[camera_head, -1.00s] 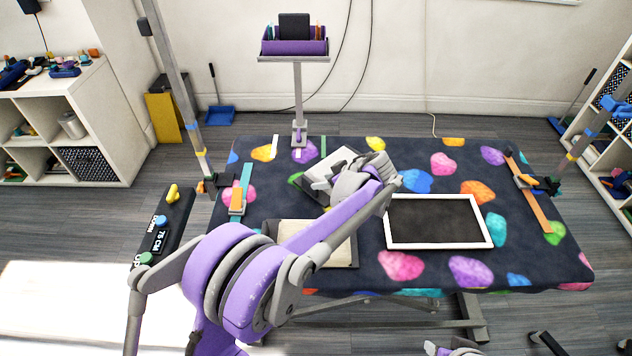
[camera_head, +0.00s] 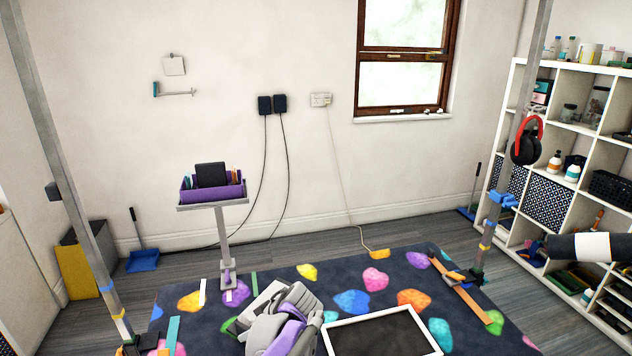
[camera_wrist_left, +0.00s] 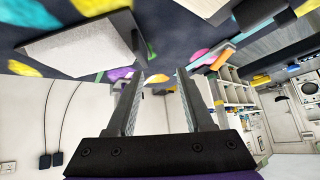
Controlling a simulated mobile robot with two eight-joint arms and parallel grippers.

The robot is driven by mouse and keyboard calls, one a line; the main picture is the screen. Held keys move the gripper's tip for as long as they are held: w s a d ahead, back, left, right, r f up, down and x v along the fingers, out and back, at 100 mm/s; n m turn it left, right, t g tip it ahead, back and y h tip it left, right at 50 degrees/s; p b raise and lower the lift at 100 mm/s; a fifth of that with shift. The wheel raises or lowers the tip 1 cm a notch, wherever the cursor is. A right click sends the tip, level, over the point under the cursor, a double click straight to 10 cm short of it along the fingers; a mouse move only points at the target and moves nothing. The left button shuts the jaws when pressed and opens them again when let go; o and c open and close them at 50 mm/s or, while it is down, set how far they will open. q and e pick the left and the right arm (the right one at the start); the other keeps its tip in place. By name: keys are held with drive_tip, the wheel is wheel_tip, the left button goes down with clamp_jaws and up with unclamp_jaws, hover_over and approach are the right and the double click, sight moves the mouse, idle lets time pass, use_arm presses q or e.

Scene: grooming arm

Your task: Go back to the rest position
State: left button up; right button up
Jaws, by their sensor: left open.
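My left gripper (camera_head: 292,310) is over the table with the dark, colour-spotted cover (camera_head: 330,285), low in the middle of the head view. The left wrist view shows its two fingers (camera_wrist_left: 160,78) apart with nothing between them. That view is turned over, with the cover at the top and a pale-topped pad (camera_wrist_left: 80,45) on it beyond the fingers. My right gripper is not in view.
A white-framed dark panel (camera_head: 380,335) lies on the table right of my left gripper. A purple caddy (camera_head: 213,190) stands on a post at the table's back left. Upright poles (camera_head: 75,190) flank the table. White shelves (camera_head: 590,170) stand at the right.

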use_arm(q)
drive_tip(key=s+a+r+m+h+p, duration=0.1)
drive_tip(key=s+r+m+h, duration=0.15)
drive_tip(key=s, duration=0.45)
drive_tip(key=s+a+r+m+h+p, duration=0.1)
drive_tip(key=s+a+r+m+p, duration=0.15)
drive_tip(key=s, duration=0.55)
drive_tip(key=s+d+f+m+t+h+p, duration=0.1)
drive_tip(key=s+m, duration=0.4)
drive_tip(key=s, duration=0.9)
drive_tip(key=shift+d+f+m+h+p, duration=0.4)
drive_tip(key=shift+d+h, duration=0.3)
drive_tip(key=shift+h, duration=0.45)
